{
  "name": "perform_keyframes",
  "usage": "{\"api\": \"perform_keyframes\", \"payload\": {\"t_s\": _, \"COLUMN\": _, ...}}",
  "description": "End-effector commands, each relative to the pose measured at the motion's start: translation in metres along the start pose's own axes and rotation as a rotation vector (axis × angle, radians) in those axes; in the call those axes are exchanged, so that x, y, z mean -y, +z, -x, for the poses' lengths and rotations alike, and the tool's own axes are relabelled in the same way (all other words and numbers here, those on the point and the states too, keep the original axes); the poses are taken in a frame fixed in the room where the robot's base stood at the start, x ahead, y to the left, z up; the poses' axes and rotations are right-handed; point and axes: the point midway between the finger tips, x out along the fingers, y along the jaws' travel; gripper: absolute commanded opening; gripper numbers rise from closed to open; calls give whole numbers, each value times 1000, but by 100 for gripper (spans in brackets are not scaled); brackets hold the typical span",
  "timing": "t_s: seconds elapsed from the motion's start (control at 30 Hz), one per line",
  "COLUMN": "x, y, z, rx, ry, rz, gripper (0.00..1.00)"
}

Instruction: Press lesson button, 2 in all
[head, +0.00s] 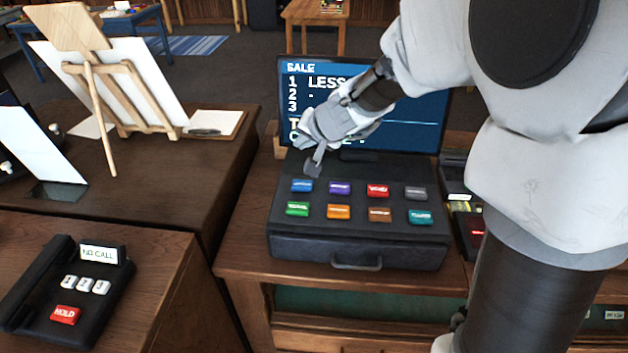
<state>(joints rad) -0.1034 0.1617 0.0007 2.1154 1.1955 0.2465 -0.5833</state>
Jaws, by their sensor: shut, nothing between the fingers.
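A black cash register (360,249) stands on a wooden counter, with two rows of coloured buttons on its sloping top. The back row has a blue button (302,186), a purple button (340,188), a red button (378,190) and a grey button (416,193). The front row has green (298,209), orange (338,212), brown (380,215) and teal (420,217) buttons. Their labels are too small to tell which is the lesson button. The screen (425,125) shows SALE and line 1 starting "LESS", partly hidden by my arm. My gripper (314,168) is shut and empty, just above and behind the blue button.
A black phone (92,290) with a HOLD button sits on the left counter. A wooden easel (95,100) with a white board stands behind it. A small card device (462,205) is right of the register. My arm covers the right side.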

Motion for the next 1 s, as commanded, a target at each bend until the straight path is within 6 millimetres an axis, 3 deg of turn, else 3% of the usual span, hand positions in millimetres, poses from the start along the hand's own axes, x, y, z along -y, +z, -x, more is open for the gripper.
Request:
{"api": "perform_keyframes", "payload": {"t_s": 0.57, "x": 1, "y": 3, "z": -2, "rx": 1, "ry": -2, "rz": 49, "gripper": 0}}
{"api": "perform_keyframes", "payload": {"t_s": 1.0, "x": -24, "y": 27, "z": -35, "rx": 2, "ry": -2, "rz": 47, "gripper": 0}}
